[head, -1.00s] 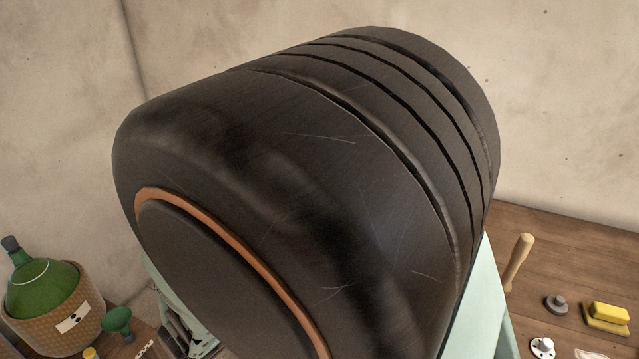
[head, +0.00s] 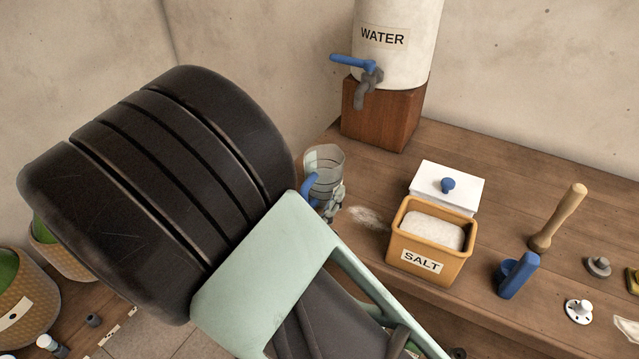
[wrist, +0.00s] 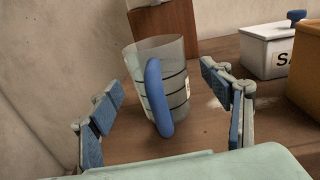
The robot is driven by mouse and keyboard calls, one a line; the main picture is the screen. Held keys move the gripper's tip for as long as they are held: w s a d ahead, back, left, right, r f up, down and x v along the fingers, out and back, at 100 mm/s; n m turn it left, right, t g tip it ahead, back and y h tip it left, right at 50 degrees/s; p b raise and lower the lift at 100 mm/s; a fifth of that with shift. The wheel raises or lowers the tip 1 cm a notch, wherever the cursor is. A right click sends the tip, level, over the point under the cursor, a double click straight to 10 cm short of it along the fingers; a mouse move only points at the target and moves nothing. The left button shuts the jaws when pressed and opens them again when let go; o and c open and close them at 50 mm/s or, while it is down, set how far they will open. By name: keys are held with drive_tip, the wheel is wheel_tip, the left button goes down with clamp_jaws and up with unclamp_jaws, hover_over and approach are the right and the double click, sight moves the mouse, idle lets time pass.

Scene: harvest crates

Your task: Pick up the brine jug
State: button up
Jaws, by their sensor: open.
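The brine jug (head: 325,160) is a clear jug with dark level lines and a blue handle. It stands on the wooden table, left of the salt box, partly hidden by my arm in the head view. In the wrist view the jug (wrist: 176,58) stands upright, its blue handle facing my gripper. My gripper (wrist: 160,95) is open, one finger to the left of the jug and one to the right. Clear space shows between the fingers and the jug in the picture. How deep the fingers reach around it I cannot tell. In the head view the gripper is mostly hidden.
A white water container (head: 395,60) with a blue-handled tap stands on a wooden block (head: 382,118) behind the jug. The salt box (head: 432,262), a white lidded box (head: 462,180), a blue object (head: 517,275) and a wooden pestle (head: 560,215) are to the right.

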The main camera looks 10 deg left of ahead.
sight(321, 172)
drive_tip(key=x, duration=0.4)
drive_tip(key=shift+w+r, duration=0.3)
drive_tip(key=shift+c, duration=0.2)
drive_tip(key=c, duration=1.3)
drive_tip(key=shift+o, duration=0.2)
